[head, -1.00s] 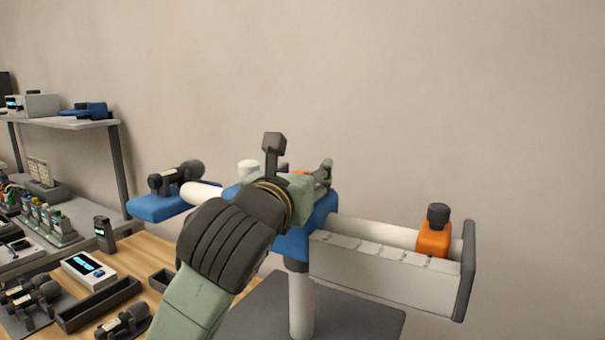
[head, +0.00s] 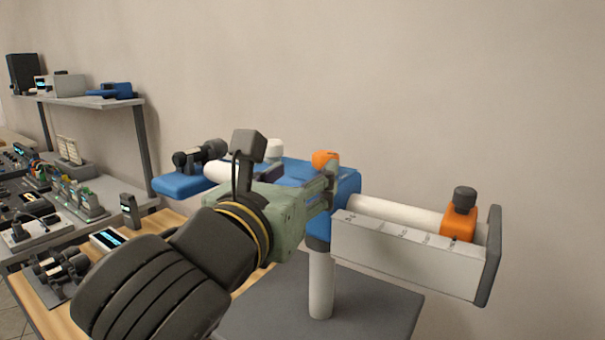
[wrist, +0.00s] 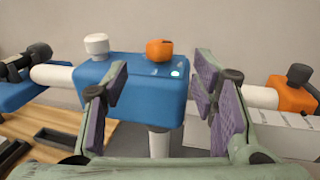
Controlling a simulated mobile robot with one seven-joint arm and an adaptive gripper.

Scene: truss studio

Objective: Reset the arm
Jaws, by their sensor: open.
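My gripper (head: 328,190) is in the middle of the head view, in front of a blue block on a white post. In the wrist view my gripper (wrist: 165,105) is open, its two purple-padded fingers apart with nothing held between them. The blue block (wrist: 140,82) shows beyond the fingers, with a white knob (wrist: 97,45), an orange knob (wrist: 159,50) and a small lit green spot on top. In the head view my arm hides part of the blue block (head: 350,184).
A white bar with an orange clamp (head: 458,222) and a pale scale plate (head: 400,250) extends right. A black device sits on a blue holder (head: 180,187) at left. A wooden bench (head: 165,222) and a grey shelf (head: 95,101) stand left. The wall above is bare.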

